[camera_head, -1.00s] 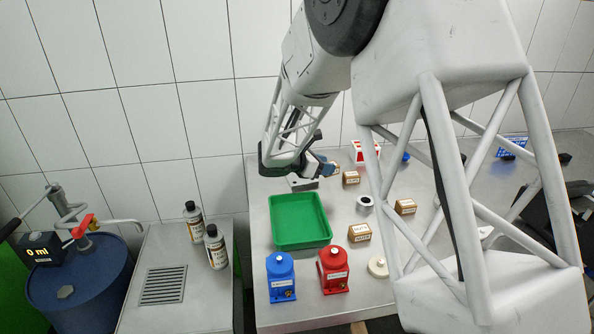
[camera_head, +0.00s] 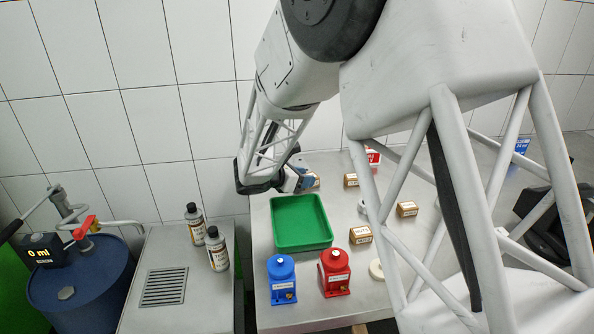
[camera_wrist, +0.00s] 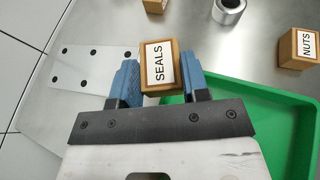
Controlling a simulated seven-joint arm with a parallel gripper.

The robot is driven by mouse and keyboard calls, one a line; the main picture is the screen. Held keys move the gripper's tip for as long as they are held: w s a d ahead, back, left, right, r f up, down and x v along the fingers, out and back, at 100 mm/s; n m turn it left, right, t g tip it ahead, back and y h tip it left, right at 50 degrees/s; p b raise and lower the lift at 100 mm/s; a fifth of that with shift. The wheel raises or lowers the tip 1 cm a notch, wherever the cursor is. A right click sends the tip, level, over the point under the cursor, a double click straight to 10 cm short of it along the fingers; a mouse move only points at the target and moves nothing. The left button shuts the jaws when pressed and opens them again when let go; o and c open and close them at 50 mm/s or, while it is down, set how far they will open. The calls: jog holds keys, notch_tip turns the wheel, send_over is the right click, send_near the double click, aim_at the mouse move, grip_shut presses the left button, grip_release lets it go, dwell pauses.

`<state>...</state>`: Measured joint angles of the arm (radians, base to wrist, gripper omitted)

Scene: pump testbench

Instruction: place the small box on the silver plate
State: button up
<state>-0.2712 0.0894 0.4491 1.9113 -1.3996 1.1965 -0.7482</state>
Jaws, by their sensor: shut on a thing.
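The small box (camera_wrist: 159,66) is wooden with a white "SEALS" label. My gripper (camera_wrist: 154,82) is shut on it, with one blue finger on each side of it in the wrist view. In the head view my gripper (camera_head: 303,180) is behind the green tray, and the box there is too small and covered to make out clearly. The silver plate (camera_wrist: 78,67) is a flat sheet with several dark holes, left of the held box in the wrist view. My gripper hides most or all of it in the head view.
The green tray (camera_head: 280,240) is in front of my gripper. A blue pump (camera_head: 282,280) and a red pump (camera_head: 334,272) stand before it. A NUTS box (camera_wrist: 297,48), a metal ring (camera_wrist: 228,10) and other wooden boxes stand to the right. Two bottles (camera_head: 217,248) stand left.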

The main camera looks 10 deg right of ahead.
jog(key=w, duration=0.5)
jog(key=w+f, duration=0.1)
jog(key=w, duration=1)
jog(key=shift+a+f, duration=0.2)
jog(key=shift+a, duration=0.15)
jog(key=shift+s+f, duration=0.1)
jog(key=shift+f, duration=1.7)
jog(key=shift+f, duration=0.1)
jog(key=o, duration=0.9)
jog(key=v, duration=1.2)
